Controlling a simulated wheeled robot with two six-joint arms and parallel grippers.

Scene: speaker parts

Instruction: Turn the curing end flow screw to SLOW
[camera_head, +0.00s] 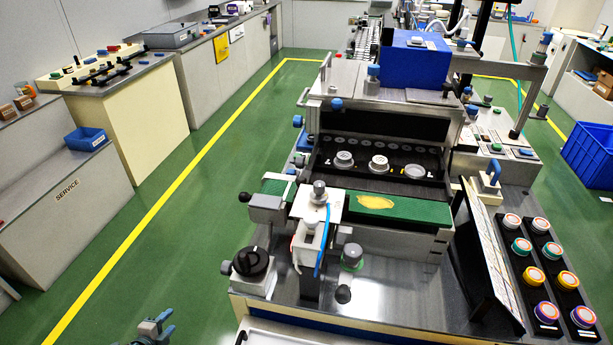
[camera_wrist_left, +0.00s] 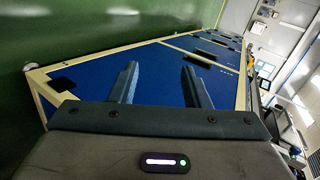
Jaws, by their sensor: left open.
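My left gripper (camera_head: 152,330) is low at the bottom edge of the head view, left of the machine's front corner and apart from it. In the left wrist view its two fingers (camera_wrist_left: 160,88) are spread with nothing between them. The machine (camera_head: 375,300) carries several knobs: a black round knob (camera_head: 252,262) at its front left corner, a grey-topped knob (camera_head: 352,254) by the green belt, and blue-capped knobs (camera_head: 373,72) higher up. I cannot tell which of these is the curing end flow screw, and no SLOW mark is readable. My right gripper is not in view.
A green belt (camera_head: 410,208) with a yellow patch crosses the machine. Colour-lidded jars stand in black racks (camera_head: 560,292) at right. A blue crate (camera_head: 590,155) lies beyond. Green floor (camera_head: 150,265) is clear at left. The wrist view faces blue panels (camera_wrist_left: 90,85) in a cream frame.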

